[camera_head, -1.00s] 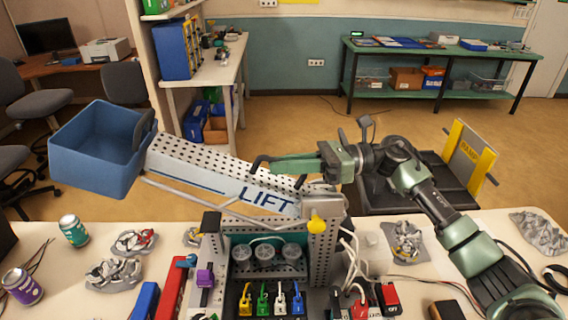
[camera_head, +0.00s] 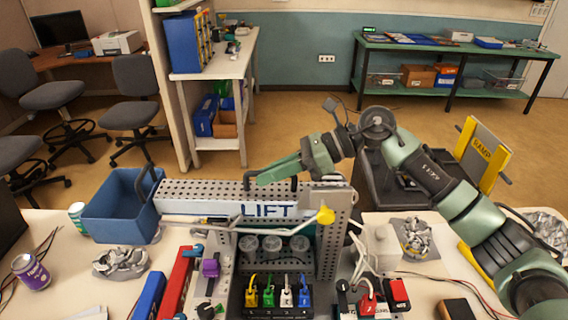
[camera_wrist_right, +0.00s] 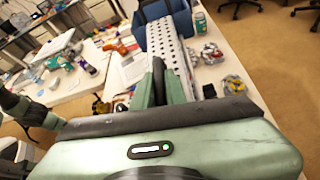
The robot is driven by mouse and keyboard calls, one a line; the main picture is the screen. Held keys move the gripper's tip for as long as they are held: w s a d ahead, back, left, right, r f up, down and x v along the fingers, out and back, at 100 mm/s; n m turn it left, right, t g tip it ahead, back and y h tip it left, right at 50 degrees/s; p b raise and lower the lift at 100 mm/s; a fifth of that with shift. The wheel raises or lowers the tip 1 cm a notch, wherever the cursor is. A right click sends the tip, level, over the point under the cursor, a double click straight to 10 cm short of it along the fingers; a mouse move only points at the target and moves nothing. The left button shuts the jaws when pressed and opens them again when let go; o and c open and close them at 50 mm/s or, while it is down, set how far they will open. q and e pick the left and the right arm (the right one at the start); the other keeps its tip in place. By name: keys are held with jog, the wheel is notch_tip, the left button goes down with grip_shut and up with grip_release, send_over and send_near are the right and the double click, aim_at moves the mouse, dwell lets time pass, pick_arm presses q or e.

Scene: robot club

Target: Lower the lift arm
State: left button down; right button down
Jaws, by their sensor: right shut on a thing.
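The lift arm (camera_head: 215,190) is a perforated metal beam marked LIFT and lies about level in the head view. It also shows in the right wrist view (camera_wrist_right: 168,50). A blue bucket (camera_head: 112,219) hangs at its left end, low by the table; I cannot tell if it touches. My right gripper (camera_head: 252,182) is shut on a dark handle on top of the beam, its green fingers reaching in from the right. In the right wrist view, the fingers (camera_wrist_right: 158,75) partly hide the beam. My left gripper is not in view.
A panel with colored switches (camera_head: 278,295) stands below the lift arm. A yellow knob (camera_head: 325,215) is at the beam's right end. A purple can (camera_head: 31,272), a green can (camera_head: 77,214) and grey parts (camera_head: 121,262) are on the table at left. A yellow RAMP panel (camera_head: 480,155) stands at right.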

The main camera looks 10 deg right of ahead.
aim_at(301, 189)
jog(key=shift+a+f, duration=0.1)
jog(key=shift+f, duration=0.25)
jog(key=c, duration=1.5)
grip_release()
jog(key=shift+a, duration=0.1)
jog(key=shift+o, duration=0.2)
jog(key=b+v, duration=0.2)
jog(key=v, duration=0.5)
jog(key=shift+w+b, duration=0.1)
jog(key=shift+b, duration=0.3)
jog(key=shift+d+r, duration=0.3)
jog(key=shift+d, duration=0.05)
